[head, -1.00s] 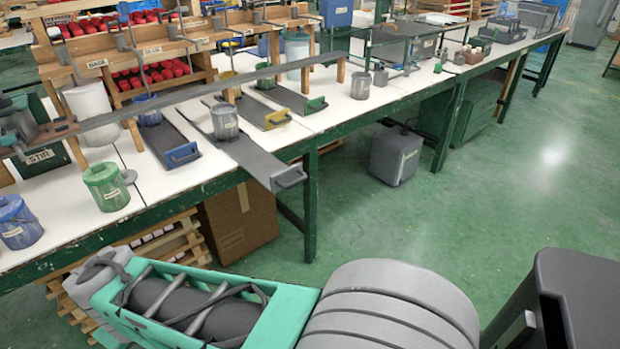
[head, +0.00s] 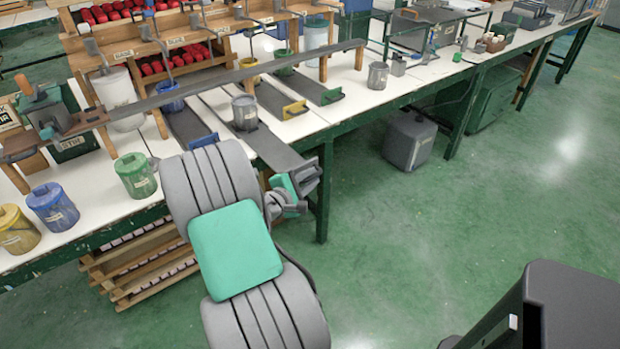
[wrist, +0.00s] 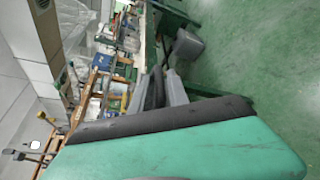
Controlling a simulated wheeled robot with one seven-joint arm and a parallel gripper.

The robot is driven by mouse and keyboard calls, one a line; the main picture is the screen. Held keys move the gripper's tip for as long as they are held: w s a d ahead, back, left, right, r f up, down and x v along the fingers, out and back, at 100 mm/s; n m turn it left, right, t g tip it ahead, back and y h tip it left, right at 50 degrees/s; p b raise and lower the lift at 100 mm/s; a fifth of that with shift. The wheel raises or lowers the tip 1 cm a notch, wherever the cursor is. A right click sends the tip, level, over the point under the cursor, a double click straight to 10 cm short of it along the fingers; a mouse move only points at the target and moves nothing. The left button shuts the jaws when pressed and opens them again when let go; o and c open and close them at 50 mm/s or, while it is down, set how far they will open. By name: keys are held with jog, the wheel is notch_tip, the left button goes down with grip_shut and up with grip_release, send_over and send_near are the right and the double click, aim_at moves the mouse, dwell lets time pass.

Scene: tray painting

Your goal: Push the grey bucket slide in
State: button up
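The grey bucket slide (head: 272,148) is a long flat grey tray on the table in the head view. Its front end sticks out past the table's green front edge. A grey bucket (head: 245,112) stands upright on it. My gripper (head: 308,178) is at the slide's front end, just beyond the table edge; I cannot tell whether it touches. My arm and gripper hide the slide's handle. In the wrist view the grey fingers (wrist: 165,88) show side by side beyond my green wrist, and their opening is unclear.
A blue-handled slide (head: 190,128) lies to the left, and yellow (head: 285,103) and green (head: 322,92) ones to the right. Lidded green (head: 136,176), blue (head: 54,208) and yellow (head: 17,230) buckets stand at the front left. The floor in front is free.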

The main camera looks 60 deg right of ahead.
jog(key=shift+d, duration=0.15)
jog(key=c, duration=0.4)
grip_shut()
jog(key=shift+f, duration=0.2)
dwell(0.8)
